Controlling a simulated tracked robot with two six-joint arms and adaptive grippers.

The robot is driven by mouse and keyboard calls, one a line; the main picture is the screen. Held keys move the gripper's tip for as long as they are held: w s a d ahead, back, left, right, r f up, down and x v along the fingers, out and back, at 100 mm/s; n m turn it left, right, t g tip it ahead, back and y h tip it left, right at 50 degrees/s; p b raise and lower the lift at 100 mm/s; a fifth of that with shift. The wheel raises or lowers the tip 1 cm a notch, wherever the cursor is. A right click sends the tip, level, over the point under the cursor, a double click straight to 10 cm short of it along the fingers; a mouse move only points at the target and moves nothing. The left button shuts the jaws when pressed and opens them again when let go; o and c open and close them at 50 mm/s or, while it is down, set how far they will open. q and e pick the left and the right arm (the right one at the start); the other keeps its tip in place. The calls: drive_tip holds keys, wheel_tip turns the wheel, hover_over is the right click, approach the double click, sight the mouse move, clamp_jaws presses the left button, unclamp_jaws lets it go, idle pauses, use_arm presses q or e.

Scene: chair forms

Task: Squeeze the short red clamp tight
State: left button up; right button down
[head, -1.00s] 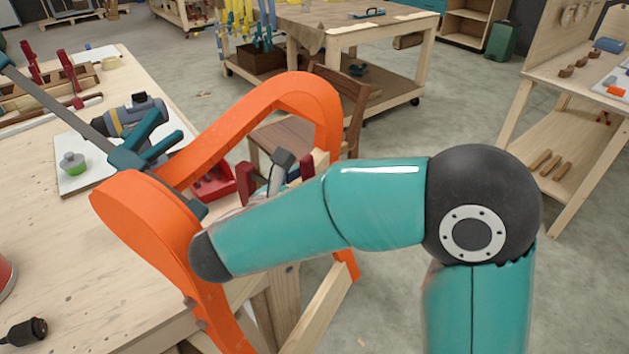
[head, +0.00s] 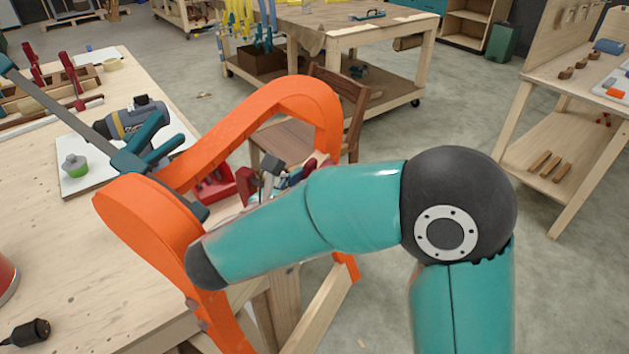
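The short red clamp (head: 245,183) shows as small red parts by the inner side of the orange chair form (head: 150,208). Much of it is hidden behind my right arm, so I cannot tell how tightly it sits. My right arm comes in from the lower right and crosses in front of the form. My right gripper is mostly hidden behind this arm; small grey and dark parts near the clamp may belong to it. I cannot tell if its fingers are open or shut. My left gripper is not in view.
A long teal and grey bar clamp (head: 130,160) lies across the form's left end. A drill (head: 130,118) and a green-bottomed item (head: 75,165) are on the workbench (head: 60,250). A red tray (head: 215,188) lies behind the form. A wooden chair (head: 345,100) stands beyond.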

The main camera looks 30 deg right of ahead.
drive_tip(key=shift+w+a+f, duration=0.1)
drive_tip(key=shift+f, duration=0.1)
drive_tip(key=c, duration=0.6)
unclamp_jaws()
drive_tip(key=shift+o, duration=0.5)
drive_tip(key=shift+w, duration=0.2)
drive_tip(key=shift+w+r, duration=0.1)
drive_tip(key=shift+r, duration=0.05)
drive_tip(key=shift+w+a+p, duration=0.15)
drive_tip(key=shift+p, duration=0.2)
clamp_jaws()
drive_tip(key=shift+n+t, duration=0.3)
